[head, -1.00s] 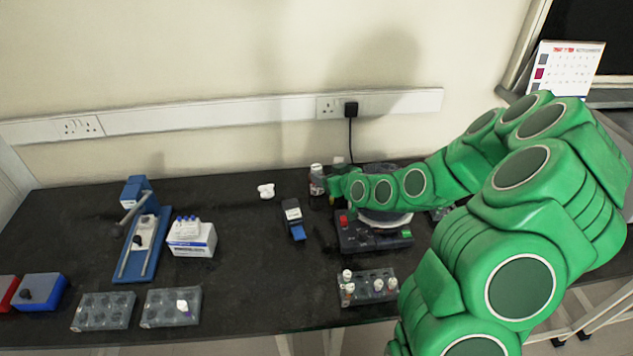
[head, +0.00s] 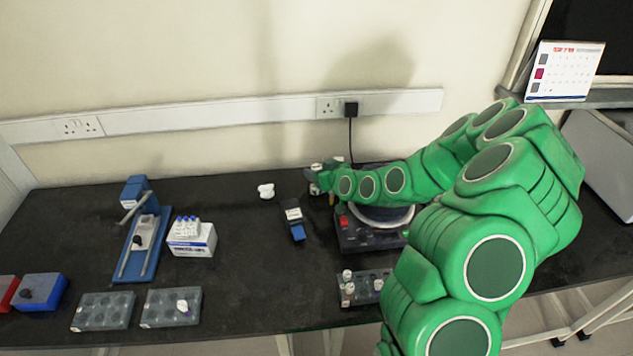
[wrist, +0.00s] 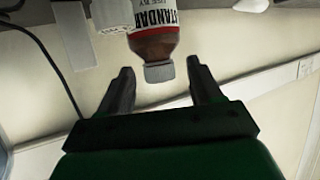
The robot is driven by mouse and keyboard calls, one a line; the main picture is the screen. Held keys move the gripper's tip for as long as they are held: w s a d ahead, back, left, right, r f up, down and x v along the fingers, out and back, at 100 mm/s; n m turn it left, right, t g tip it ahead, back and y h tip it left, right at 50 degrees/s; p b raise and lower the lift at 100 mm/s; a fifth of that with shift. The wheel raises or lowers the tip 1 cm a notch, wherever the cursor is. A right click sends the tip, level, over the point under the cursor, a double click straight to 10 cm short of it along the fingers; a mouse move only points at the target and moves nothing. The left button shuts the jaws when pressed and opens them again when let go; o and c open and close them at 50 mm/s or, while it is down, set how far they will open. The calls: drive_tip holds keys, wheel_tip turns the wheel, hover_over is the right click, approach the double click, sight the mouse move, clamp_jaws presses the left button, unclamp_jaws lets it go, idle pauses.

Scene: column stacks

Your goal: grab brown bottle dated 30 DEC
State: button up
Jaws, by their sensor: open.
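A brown bottle (wrist: 155,40) with a white label and a pale grey cap shows upside down in the wrist view. The label reads "STANDAR" and "USE BY"; no date is readable. In the head view only its pale cap (head: 316,167) shows clearly, at the back of the bench; my gripper hides most of the body. My gripper (wrist: 160,70) is open, with its fingertips on either side of the cap. I cannot tell whether they touch it. In the head view my gripper (head: 318,182) is at the bottle.
A white-capped container (wrist: 113,15) stands close beside the bottle in the wrist view. A stirrer-like device (head: 352,235) sits right of it under my arm. A blue-and-black device (head: 294,220) and a small white item (head: 266,191) lie left. A vial rack (head: 362,287) is in front.

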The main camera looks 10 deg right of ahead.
drive_tip(key=shift+x, duration=1.1)
clamp_jaws()
